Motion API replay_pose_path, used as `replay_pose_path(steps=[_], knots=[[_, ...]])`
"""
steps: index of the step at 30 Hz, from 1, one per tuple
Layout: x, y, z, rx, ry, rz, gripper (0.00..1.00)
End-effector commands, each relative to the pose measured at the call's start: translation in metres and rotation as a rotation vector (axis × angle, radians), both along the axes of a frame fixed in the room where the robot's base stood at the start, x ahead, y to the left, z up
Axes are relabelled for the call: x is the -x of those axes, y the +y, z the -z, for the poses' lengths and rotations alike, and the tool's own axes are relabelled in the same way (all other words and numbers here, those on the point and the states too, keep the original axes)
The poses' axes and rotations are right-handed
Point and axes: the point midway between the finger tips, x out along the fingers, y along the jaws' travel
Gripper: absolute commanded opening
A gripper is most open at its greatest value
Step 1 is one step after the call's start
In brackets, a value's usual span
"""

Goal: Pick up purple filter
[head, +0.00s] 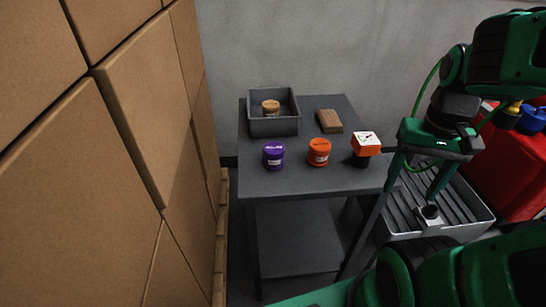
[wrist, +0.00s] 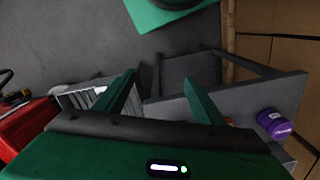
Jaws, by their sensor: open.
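The purple filter (head: 273,156) is a small purple cylinder with a pale label, upright on the dark grey table (head: 262,186) near its front left. It also shows in the wrist view at the right edge (wrist: 273,123). My gripper (head: 413,185) is at the right of the head view, beyond the table's right edge, with its two fingers pointing down. In the wrist view its green fingers (wrist: 160,82) are spread apart with nothing between them. The gripper is well apart from the purple filter.
An orange filter (head: 319,152) and an orange-and-white device (head: 366,142) stand right of the purple filter. Behind are a grey bin (head: 274,126) holding a tan-topped item and a brown block (head: 329,121). Stacked boxes (head: 140,110) line the left. A ribbed grey tray (head: 470,210) is right.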

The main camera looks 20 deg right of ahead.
Motion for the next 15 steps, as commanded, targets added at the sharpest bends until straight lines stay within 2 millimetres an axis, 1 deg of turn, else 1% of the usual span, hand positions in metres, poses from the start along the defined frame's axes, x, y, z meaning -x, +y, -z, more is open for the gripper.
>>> replay_pose_path(steps=[2, 3, 5, 8, 11, 12, 14, 15], knots=[[0.002, 0.000, -0.002, 0.000, -0.002, 0.001, 0.67], [0.008, 0.001, -0.006, 0.002, -0.013, 0.007, 0.67], [0.003, 0.001, -0.009, 0.007, -0.014, 0.027, 0.67], [-0.021, 0.007, -0.017, 0.021, -0.009, 0.098, 0.67], [-0.055, 0.018, -0.026, 0.039, -0.009, 0.201, 0.67], [-0.070, 0.024, -0.030, 0.045, -0.010, 0.248, 0.67], [-0.093, 0.036, -0.035, 0.053, -0.014, 0.318, 0.67], [-0.108, 0.044, -0.037, 0.056, -0.015, 0.364, 0.67]])
